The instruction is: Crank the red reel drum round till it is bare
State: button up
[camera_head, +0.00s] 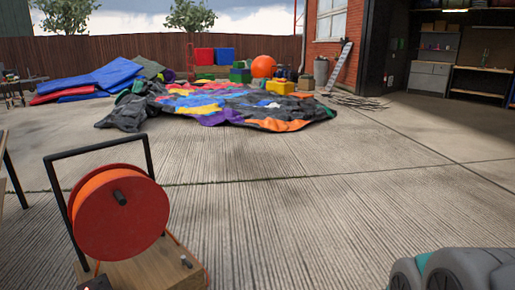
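The red reel drum (128,226) stands at the lower left in a black tube frame (95,150) on a wooden base (150,268). Its round red face is turned towards me, with a dark stub (121,198) sticking out near the middle. Orange line or hose (88,186) shows on the drum behind the face. How much is wound on is mostly hidden by the face. My gripper is not in view; only a grey and teal part, probably mine, shows at the lower right.
A deflated, many-coloured bouncy castle (225,108) lies spread on the concrete ahead. Blue and red mats (95,80) are piled at the left, and an orange ball (263,66) sits behind. A ladder (340,65) leans by the open garage. The middle concrete is clear.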

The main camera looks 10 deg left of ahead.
aim_at(121, 218)
jog(key=u, duration=1.6)
jog(key=i+l, duration=0.2)
jog(key=i+u, duration=0.05)
jog(key=i, duration=0.05)
